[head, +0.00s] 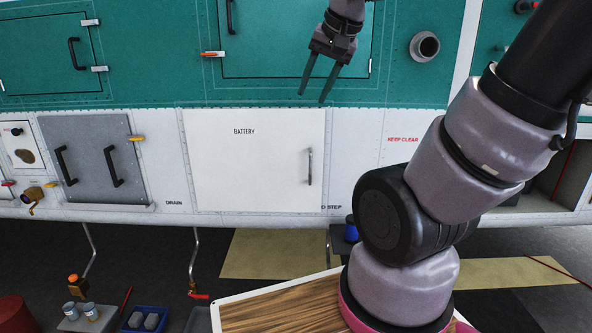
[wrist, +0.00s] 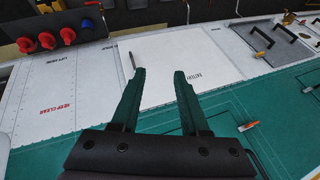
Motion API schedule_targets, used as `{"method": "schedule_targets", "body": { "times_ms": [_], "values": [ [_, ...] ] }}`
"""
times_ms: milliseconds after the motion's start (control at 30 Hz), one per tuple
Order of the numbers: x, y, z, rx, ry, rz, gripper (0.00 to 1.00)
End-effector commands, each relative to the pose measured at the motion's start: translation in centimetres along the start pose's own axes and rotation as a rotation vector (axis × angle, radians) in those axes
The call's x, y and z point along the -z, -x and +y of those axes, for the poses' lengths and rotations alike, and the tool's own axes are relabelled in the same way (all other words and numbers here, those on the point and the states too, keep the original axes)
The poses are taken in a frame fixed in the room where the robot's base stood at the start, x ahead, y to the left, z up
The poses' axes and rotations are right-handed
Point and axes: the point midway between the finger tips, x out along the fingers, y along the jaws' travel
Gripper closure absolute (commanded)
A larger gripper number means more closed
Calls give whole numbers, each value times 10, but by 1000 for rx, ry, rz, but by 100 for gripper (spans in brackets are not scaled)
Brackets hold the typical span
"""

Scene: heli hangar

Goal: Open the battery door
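The battery door (head: 255,175) is a white rectangular panel marked BATTERY, low on the helicopter's side. It looks closed, flush with the white skin around it. Its upright grey handle (head: 310,167) is near the door's right edge. In the wrist view the door (wrist: 175,55) appears upside down, with the handle (wrist: 132,60) at its left part. My gripper (head: 314,97) is above the door's upper right, in front of the green panel, fingers pointing down. In the wrist view its fingers (wrist: 159,72) are spread apart with nothing between them. It is apart from the handle.
A grey panel with two black handles (head: 93,160) is left of the door. A green hatch (head: 290,50) lies above, with an orange latch (head: 213,54) nearby. A blue tray (head: 145,319) and a red drum (head: 14,314) are on the floor at lower left.

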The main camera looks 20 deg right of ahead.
Motion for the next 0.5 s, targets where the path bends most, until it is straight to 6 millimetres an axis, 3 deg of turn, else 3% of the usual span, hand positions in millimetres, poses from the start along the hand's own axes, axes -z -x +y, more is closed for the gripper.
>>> {"method": "schedule_targets", "body": {
  "times_ms": [200, 500],
  "values": [
    [49, -75, 6, -148, -157, -58, 55],
    [94, -190, 24, -385, -297, -22, 55]
  ]
}}
